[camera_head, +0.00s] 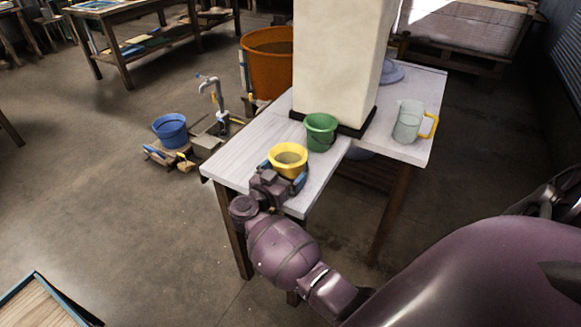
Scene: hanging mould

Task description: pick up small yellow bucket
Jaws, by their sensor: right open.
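The small yellow bucket (288,155) stands upright on the light wooden table, close to its front edge. My right gripper (282,174) is at the near side of the bucket, with its blue-tipped fingers spread open, one toward each side of it. I cannot tell whether the fingers touch the bucket. The gripper hides the lower front of the bucket. My left gripper is not in view.
A green bucket (320,131) stands just behind the yellow one, beside a large pale block (338,60). A clear jug (409,121) with a yellow handle is at the right of the table (236,160). A blue bucket (171,130) and an orange tub (268,63) stand off the table.

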